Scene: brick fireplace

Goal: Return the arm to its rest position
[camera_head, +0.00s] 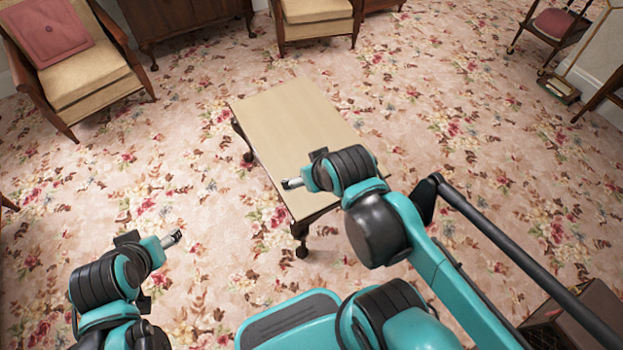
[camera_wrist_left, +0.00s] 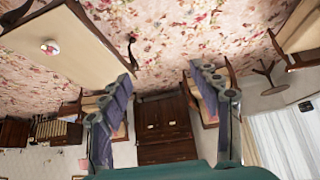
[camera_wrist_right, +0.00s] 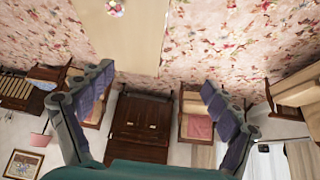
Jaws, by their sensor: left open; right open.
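My left gripper (camera_head: 173,239) is at the end of the left arm, at the lower left of the head view, over the carpet and left of the low table (camera_head: 285,112). In the left wrist view its fingers (camera_wrist_left: 162,78) are spread with nothing between them. My right gripper (camera_head: 292,184) hangs in front of the table's near part in the head view. In the right wrist view its fingers (camera_wrist_right: 157,84) are wide apart and empty. My right arm hides the table's near right corner.
A small round whitish and red thing (camera_wrist_left: 50,47) lies on the tabletop in the left wrist view. An armchair with a pink cushion (camera_head: 50,37) stands far left, another armchair (camera_head: 316,12) behind the table. A dark cabinet (camera_head: 185,17) stands at the back. Flowered carpet is open around the table.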

